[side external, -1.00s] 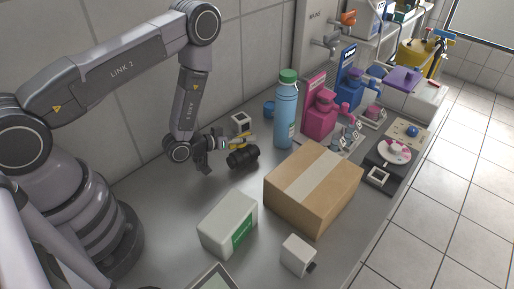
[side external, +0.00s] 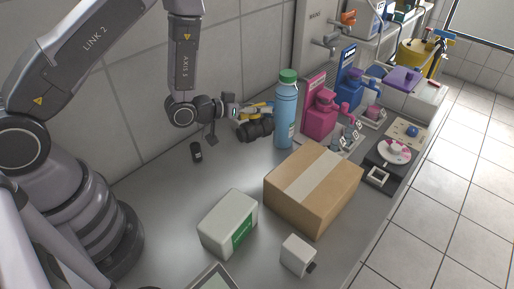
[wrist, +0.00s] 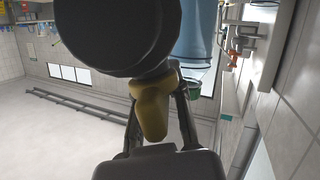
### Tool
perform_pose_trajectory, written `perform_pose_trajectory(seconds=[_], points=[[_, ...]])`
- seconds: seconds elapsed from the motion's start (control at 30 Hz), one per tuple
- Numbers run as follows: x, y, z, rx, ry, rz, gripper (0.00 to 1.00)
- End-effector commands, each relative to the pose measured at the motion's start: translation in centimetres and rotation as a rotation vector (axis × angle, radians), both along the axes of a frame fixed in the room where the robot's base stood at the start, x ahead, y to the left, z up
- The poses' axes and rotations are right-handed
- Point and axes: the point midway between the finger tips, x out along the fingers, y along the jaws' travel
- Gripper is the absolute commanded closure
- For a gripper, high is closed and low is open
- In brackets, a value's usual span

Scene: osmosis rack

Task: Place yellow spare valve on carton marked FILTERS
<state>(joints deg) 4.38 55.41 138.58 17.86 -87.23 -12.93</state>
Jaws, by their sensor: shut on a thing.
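The valve, with a yellow handle (side external: 262,105) and a thick dark ribbed body (side external: 256,128), is held in the air beside the blue bottle. My gripper (side external: 244,114) is shut on it. In the wrist view the yellow handle (wrist: 152,108) sits between the two fingers, and the dark body (wrist: 112,32) fills the upper middle. A large brown carton (side external: 313,190) with a pale tape strip stands on the bench, to the right of and nearer than the valve. No FILTERS mark is readable on its visible faces.
A blue bottle (side external: 285,118) with a green cap stands close right of the valve, behind the carton. A white box with a green label (side external: 228,222) and a small white box (side external: 298,254) stand in front. A small black cylinder (side external: 196,152) stands left. Pink pump (side external: 319,112) stands beyond.

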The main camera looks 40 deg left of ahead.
Motion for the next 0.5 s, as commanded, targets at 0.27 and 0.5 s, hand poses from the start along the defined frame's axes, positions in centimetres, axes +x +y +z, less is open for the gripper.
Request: perform_pose_trajectory(seconds=[0.27,0.5], points=[[1.2,-12.8,4.4,0.156,-0.103,-0.320,1.00],[0.3,-18.8,6.8,0.233,-0.161,-0.460,1.00]])
